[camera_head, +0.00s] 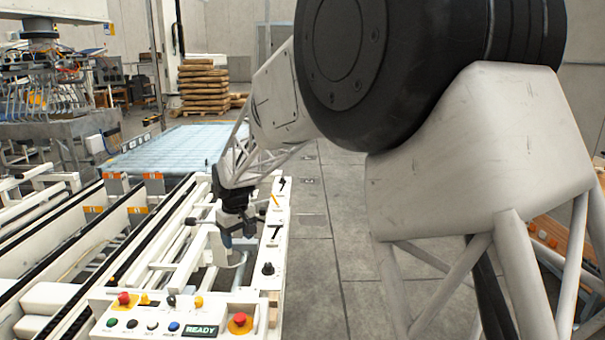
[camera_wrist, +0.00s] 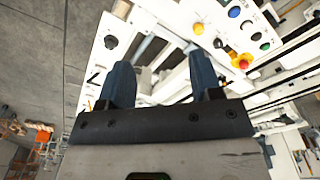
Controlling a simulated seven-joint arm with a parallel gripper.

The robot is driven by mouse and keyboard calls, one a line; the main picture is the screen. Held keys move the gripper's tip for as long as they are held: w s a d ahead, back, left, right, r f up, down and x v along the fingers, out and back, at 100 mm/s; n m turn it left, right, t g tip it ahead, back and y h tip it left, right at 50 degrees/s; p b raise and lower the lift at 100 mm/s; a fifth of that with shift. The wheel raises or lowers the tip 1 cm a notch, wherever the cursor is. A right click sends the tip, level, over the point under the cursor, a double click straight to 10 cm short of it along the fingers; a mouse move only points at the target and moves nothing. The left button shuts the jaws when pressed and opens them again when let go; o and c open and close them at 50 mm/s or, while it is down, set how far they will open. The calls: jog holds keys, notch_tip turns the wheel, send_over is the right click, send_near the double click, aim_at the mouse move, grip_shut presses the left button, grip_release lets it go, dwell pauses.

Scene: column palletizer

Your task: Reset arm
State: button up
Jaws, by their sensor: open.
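My gripper (camera_head: 238,234) hangs at the end of my white arm, over the right-hand rail of the conveyor frame, behind the control panel (camera_head: 152,308). In the wrist view my gripper (camera_wrist: 160,72) shows two blue-grey fingers spread apart with nothing between them. White conveyor parts lie beyond the fingers. Whether the fingertips touch any of these parts cannot be told.
The panel carries a READY sign (camera_head: 201,331), several coloured buttons and red knobs, one a red knob (camera_head: 240,319) on yellow. A black knob (camera_head: 268,268) stands on the side rail. Stacked sacks (camera_head: 203,86) stand behind. The grey floor (camera_head: 335,240) right of the conveyor is clear.

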jog(key=s+d+r+m+t, duration=0.15)
jog(key=s+d+r, duration=0.35)
jog(key=s+d, duration=0.55)
jog(key=s+d+r+m+g, duration=0.1)
jog(key=s+d+r+m, duration=0.2)
jog(key=s+d+r, duration=0.75)
jog(key=s+d+f+m, duration=0.2)
jog(key=s+d+f, duration=0.2)
jog(key=s+d, duration=0.3)
jog(key=s+d+f+m+t, duration=0.1)
jog(key=s+d+f, duration=0.4)
jog(key=s, duration=0.9)
jog(key=d+m, duration=0.1)
jog(key=d, duration=0.2)
jog(key=shift+s+d+h, duration=0.3)
jog(key=shift+f+m, duration=0.1)
jog(key=shift+m, duration=0.15)
